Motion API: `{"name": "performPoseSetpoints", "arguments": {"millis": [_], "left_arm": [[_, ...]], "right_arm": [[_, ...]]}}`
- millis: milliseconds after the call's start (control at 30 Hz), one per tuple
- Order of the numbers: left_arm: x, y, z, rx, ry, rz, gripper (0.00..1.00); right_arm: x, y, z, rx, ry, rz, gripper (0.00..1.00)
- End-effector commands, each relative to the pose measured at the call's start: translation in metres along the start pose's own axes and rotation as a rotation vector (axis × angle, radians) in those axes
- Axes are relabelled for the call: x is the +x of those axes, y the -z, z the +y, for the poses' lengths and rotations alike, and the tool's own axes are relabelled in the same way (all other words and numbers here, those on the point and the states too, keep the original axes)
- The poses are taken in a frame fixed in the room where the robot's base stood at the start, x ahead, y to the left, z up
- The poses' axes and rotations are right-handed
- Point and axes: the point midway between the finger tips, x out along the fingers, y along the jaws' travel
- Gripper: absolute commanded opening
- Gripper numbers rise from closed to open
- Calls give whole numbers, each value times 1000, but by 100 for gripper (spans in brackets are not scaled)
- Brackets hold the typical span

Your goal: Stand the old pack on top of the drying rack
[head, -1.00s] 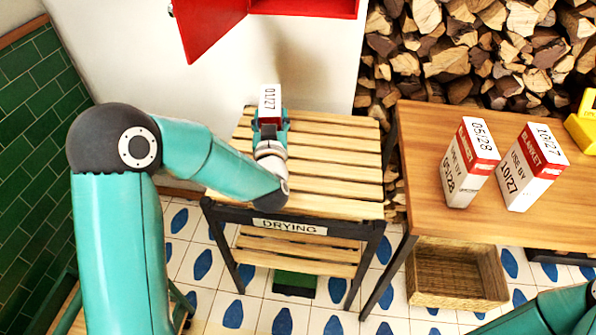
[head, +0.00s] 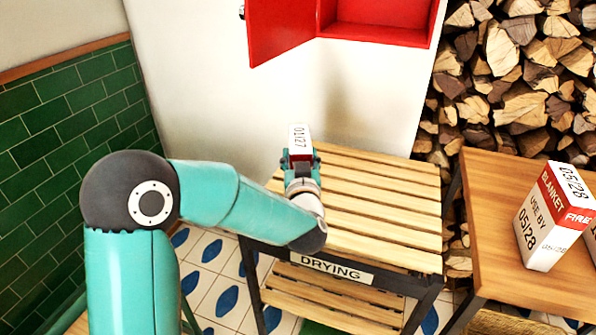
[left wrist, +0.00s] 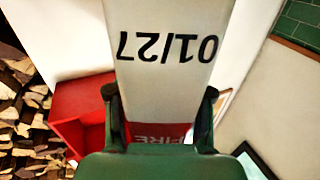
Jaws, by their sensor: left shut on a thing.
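The old pack (head: 300,136), a white box with a red band marked 01/27, is gripped by my left gripper (head: 301,158). In the left wrist view the pack (left wrist: 165,75) fills the middle, its date upside down, with my left gripper's fingers (left wrist: 160,112) on either side. The drying rack (head: 375,205) has a slatted wooden top, a dark frame and a DRYING label. In the head view the pack and gripper appear at the rack top's far left corner; I cannot tell their height above the slats. The pack's lower part is hidden. My right gripper is out of view.
The rack's slatted top looks bare. A wooden table (head: 490,215) stands at the right with a 05/28 pack (head: 545,225) and part of another at the picture edge. An open red cabinet (head: 375,38) hangs behind, beside stacked firewood (head: 520,75). A green tiled wall is left.

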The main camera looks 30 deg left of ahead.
Motion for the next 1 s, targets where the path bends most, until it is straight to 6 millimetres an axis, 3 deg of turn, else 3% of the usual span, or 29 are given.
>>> {"name": "performPoseSetpoints", "arguments": {"millis": [233, 600, 633, 800, 1000], "left_arm": [[0, -31, 0, 1, -1, 1, 0], [0, -35, 0, -2, -1, 3, 0], [0, -36, 1, 0, -2, -2, 55], [0, -36, 1, 0, -2, -2, 82], [0, -35, 1, 0, -3, -2, 82]], "right_arm": [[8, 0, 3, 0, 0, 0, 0], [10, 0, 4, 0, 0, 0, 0], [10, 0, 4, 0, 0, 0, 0], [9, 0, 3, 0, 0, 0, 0], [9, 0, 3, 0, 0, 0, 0]]}}
